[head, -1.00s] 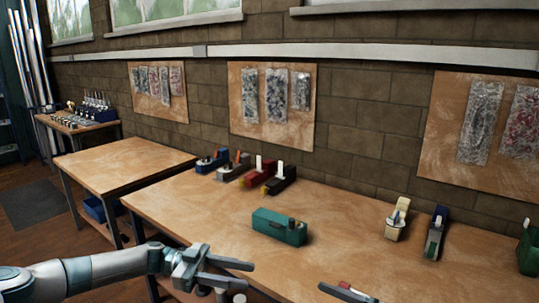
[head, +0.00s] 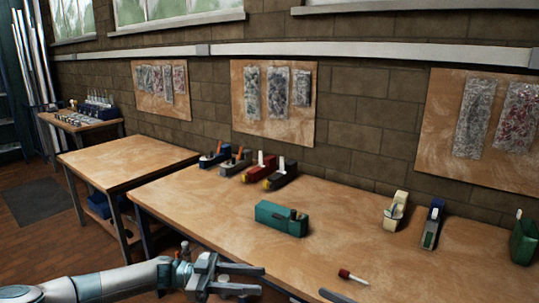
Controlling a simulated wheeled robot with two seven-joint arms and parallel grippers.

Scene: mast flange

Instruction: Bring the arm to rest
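My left arm comes in from the lower left. Its gripper (head: 262,279) is open, its two fingers apart with nothing seen between them, in front of the bench's near edge. Of my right gripper only a grey finger (head: 335,296) shows at the bottom edge; the rest is out of the picture. A small red-handled tool (head: 352,276) lies on the bench just beyond that finger, apart from it as far as I can see.
The long wooden bench (head: 350,225) carries a green block-like holder (head: 282,218), several coloured holders at the back left, and a cream (head: 394,211) and a blue one (head: 433,224) at right. A green bin (head: 523,241) stands far right. A lower table (head: 125,160) is at left.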

